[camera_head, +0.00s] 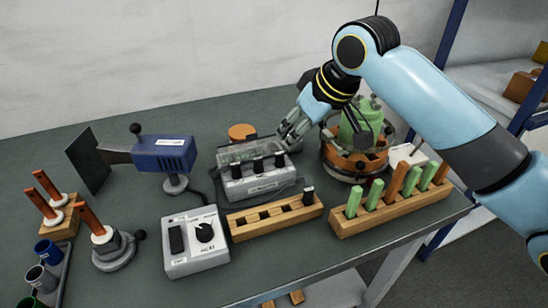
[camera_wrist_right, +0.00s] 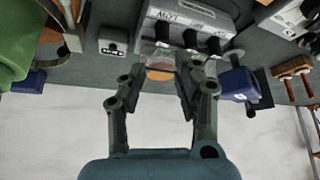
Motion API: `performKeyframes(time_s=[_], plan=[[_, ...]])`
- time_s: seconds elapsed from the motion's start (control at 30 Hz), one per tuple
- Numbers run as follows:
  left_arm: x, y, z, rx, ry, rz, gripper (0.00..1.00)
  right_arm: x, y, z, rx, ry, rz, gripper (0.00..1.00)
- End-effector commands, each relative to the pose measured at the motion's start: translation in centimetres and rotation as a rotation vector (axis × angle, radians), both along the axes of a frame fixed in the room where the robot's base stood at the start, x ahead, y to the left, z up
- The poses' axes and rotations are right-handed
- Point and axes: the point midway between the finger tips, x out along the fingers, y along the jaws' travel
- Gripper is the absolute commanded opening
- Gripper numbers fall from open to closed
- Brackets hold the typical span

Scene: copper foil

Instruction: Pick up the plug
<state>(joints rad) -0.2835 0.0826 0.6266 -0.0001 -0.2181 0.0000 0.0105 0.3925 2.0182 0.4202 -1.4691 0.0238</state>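My right gripper (camera_head: 293,127) is above the back of the bench, just behind a grey box (camera_head: 262,187) with several black plug-like pieces (camera_head: 258,165) in a row on its front. The same box shows at the top of the right wrist view (camera_wrist_right: 211,15). There the right gripper (camera_wrist_right: 162,82) has its fingers spread with nothing held between them. A single black plug-like piece (camera_head: 308,195) stands at the right end of a wooden slotted block (camera_head: 274,217). I cannot tell which piece is the plug meant. My left gripper is not in view.
An orange disc (camera_head: 241,132) lies behind the grey box. A green-and-orange device (camera_head: 356,160) stands right of my gripper.

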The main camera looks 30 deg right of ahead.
Motion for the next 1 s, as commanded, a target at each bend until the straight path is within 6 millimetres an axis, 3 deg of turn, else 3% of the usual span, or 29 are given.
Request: performKeyframes(time_s=[0.1, 0.23, 0.6, 0.87, 1.0], plan=[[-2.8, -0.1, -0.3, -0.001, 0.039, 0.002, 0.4, 0.9, 0.2, -1.7, 0.003, 0.0, -0.002, 0.32], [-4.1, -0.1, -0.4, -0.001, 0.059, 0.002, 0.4, 1.4, 0.3, -2.5, 0.0, 0.0, -0.001, 0.32], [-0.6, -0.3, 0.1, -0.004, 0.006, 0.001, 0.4, 3.4, 0.9, -6.9, 0.0, 0.001, 0.0, 0.32], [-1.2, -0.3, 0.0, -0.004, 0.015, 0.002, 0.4, 3.6, 0.9, -7.1, -0.002, -0.001, 0.0, 0.32], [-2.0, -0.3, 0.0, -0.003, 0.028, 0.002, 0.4, 3.6, 0.9, -7.1, -0.001, -0.001, 0.0, 0.15]])
